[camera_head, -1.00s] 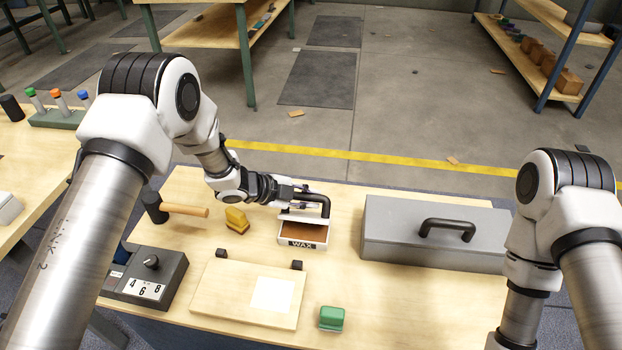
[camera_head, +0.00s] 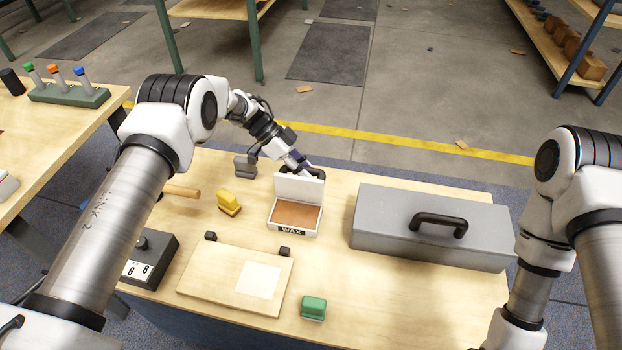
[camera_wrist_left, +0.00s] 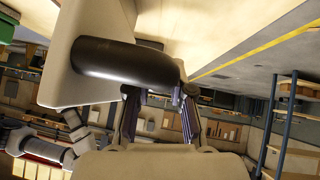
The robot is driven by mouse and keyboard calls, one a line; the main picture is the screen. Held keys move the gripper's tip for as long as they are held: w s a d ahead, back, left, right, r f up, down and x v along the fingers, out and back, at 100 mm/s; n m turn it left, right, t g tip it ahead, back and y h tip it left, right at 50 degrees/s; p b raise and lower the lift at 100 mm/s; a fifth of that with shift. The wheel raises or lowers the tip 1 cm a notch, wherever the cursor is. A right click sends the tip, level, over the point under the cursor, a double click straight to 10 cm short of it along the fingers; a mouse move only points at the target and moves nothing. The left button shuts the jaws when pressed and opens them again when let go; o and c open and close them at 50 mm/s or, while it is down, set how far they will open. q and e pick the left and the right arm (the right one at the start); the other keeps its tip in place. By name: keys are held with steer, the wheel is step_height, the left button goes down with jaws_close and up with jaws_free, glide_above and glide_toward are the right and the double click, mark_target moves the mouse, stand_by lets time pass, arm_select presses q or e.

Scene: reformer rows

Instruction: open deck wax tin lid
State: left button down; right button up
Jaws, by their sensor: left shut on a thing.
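The wax tin (camera_head: 296,216) is a white box labelled WAX, with brown wax inside. Its white lid (camera_head: 299,188) stands roughly upright at the back edge, so the tin is open. My left gripper (camera_head: 304,168) is behind the lid, shut on its black handle (camera_head: 318,172). In the left wrist view the handle (camera_wrist_left: 130,62) and the pale lid (camera_wrist_left: 60,85) are close up, with the gripper's fingers (camera_wrist_left: 158,97) below the handle. The exact finger contact is hard to see. Of my right arm only upper links show; its gripper is out of frame.
A grey case (camera_head: 385,238) with a black handle stands right of the tin. A yellow block (camera_head: 228,201), a hammer (camera_head: 181,191) and a number box (camera_head: 147,262) are to the left. A wooden board (camera_head: 215,283) and a green block (camera_head: 313,307) lie in front.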

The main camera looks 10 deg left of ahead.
arm_select(q)
steer(key=shift+w+f+n+g+b, duration=0.3)
steer(key=shift+g+b, duration=0.2)
steer(key=shift+b, duration=0.25)
steer(key=c, duration=1)
jaws_free()
steer(key=shift+s+d+r, duration=0.1)
steer(key=v, duration=1.2)
